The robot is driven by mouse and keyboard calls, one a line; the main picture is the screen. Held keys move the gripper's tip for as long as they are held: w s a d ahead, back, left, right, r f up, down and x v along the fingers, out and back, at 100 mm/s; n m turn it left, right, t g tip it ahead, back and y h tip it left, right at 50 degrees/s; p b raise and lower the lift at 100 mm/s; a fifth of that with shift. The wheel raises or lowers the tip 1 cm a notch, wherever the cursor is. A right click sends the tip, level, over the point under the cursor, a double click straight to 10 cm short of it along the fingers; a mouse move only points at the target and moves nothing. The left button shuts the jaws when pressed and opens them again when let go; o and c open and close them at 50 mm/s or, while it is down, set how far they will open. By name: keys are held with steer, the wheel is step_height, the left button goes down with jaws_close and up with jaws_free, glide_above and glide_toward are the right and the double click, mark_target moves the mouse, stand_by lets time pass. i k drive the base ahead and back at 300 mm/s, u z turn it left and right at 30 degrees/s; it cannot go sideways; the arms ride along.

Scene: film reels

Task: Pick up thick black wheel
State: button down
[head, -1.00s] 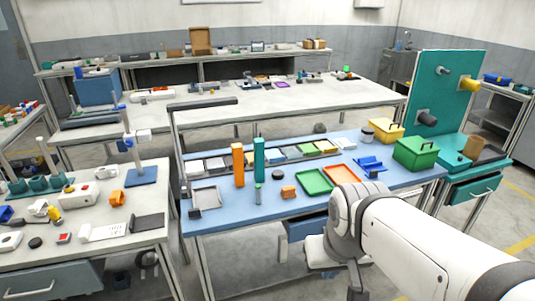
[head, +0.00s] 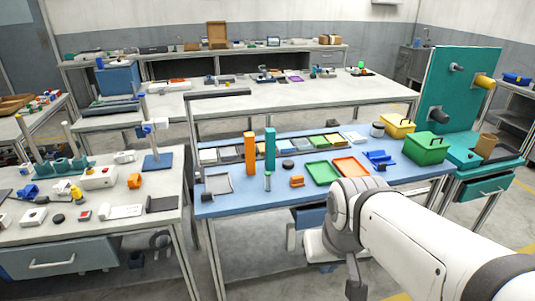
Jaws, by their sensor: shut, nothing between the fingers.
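Two low black round pieces show in the head view, and I cannot tell which is the thick black wheel. One black disc (head: 288,164) lies on the blue table, right of the teal upright block. Another black disc (head: 58,218) lies on the left grey table, beside a small red-topped block. My white arm comes in from the lower right. My gripper (head: 355,289) appears as a dark end low at the bottom edge, partly cut off. It is shut and empty, in front of the blue table and well apart from both discs.
The blue table (head: 240,205) holds an orange block (head: 250,154), a teal block (head: 270,149), a green tray (head: 322,173), an orange tray (head: 351,167) and a green box (head: 426,148). A dark upright frame stands at its left. Floor shows between the two tables.

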mark_target(288, 164)
steer(key=u, duration=0.05)
steer(key=k, duration=0.3)
steer(key=z, duration=1.75)
steer(key=i, duration=2.2)
steer(key=u, duration=3.1)
